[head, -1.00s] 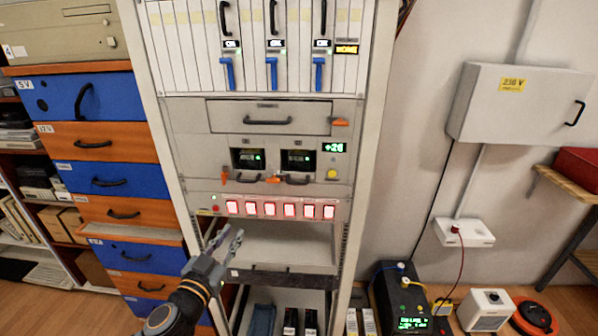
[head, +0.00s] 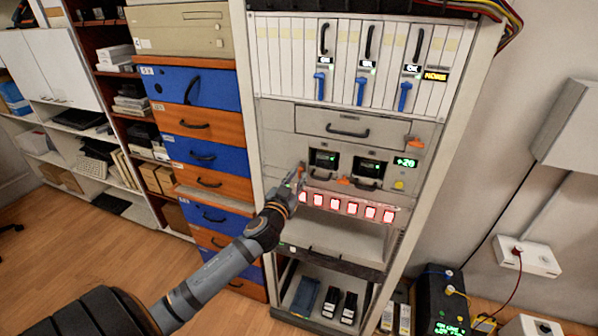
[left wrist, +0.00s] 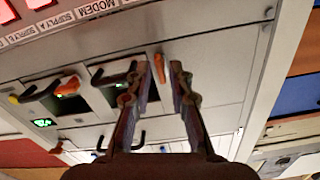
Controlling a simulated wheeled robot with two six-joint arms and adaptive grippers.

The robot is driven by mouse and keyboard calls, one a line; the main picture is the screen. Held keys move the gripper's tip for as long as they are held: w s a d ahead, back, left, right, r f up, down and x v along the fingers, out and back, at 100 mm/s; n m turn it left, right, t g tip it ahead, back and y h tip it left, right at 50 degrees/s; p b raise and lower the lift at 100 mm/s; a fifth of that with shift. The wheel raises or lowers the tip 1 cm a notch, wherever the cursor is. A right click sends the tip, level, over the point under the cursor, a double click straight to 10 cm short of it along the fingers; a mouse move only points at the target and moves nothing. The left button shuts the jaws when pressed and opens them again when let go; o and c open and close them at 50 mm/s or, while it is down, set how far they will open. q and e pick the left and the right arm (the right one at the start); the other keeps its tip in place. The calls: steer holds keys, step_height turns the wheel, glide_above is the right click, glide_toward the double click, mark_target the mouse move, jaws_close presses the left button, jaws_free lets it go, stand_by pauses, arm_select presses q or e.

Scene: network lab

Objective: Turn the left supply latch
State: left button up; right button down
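The left supply latch is a small orange lever at the left edge of the left supply unit (head: 325,160). In the head view my gripper largely covers it. In the left wrist view, which is turned nearly upside down, the latch (left wrist: 160,66) shows as a short upright bar between the fingertips. My left gripper (head: 297,178) is at the rack's left side, in front of the latch. Its fingers (left wrist: 161,70) are apart on either side of the latch; contact is not clear. The right supply's latch (head: 343,181) lies tilted. My right gripper is out of view.
Black handles (left wrist: 120,77) stick out close to the fingers. A row of red-lit switches (head: 340,205) runs just below the supplies. A drawer (head: 325,122) with an orange latch sits above. Blue and orange drawers (head: 215,157) stand left of the rack.

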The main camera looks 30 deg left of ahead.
arm_select(q)
steer(key=shift+x, duration=1.1)
jaws_close()
